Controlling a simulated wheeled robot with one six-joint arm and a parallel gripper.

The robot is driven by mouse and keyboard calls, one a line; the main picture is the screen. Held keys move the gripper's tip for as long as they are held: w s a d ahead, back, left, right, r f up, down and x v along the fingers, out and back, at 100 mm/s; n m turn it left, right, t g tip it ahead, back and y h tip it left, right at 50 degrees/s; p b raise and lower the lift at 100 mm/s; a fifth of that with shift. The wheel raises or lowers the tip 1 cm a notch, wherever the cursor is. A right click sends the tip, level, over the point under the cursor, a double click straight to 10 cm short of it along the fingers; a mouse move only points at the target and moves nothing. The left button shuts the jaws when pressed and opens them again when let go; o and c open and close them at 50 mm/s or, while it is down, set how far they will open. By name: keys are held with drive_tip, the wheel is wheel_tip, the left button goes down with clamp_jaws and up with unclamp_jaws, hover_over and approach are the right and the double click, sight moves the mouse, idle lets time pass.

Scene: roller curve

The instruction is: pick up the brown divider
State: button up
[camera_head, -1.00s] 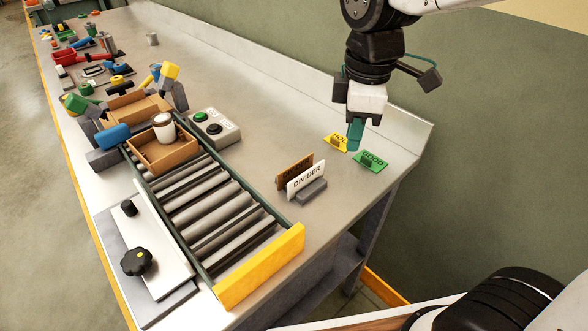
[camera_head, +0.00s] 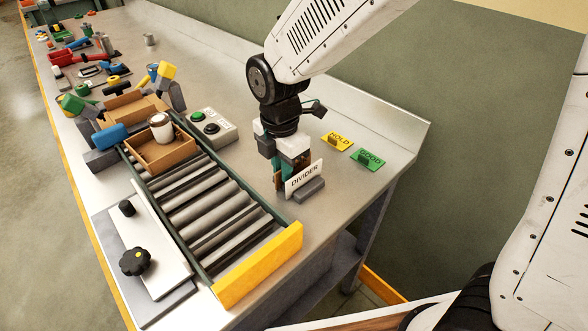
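The brown divider (camera_head: 291,181) stands on edge behind the white card marked DIVIDER, near the right side of the roller track. Only a small part of it shows; my gripper and the white card hide the rest. My gripper (camera_head: 289,176) points down over it, with its teal fingers at the divider's height. The fingers seem to be on either side of the divider, but I cannot tell whether they touch it or are closed.
The white card (camera_head: 304,179) stands in a grey holder (camera_head: 309,191) close in front of my gripper. The roller track (camera_head: 215,212) ends at a yellow plate (camera_head: 258,266). A tray (camera_head: 178,156) with a cup (camera_head: 162,127), a button box (camera_head: 215,127), and yellow HOLD (camera_head: 338,140) and green GOOD (camera_head: 367,160) tags are nearby.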

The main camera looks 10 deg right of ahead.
drive_tip(key=shift+f, duration=0.4)
clamp_jaws()
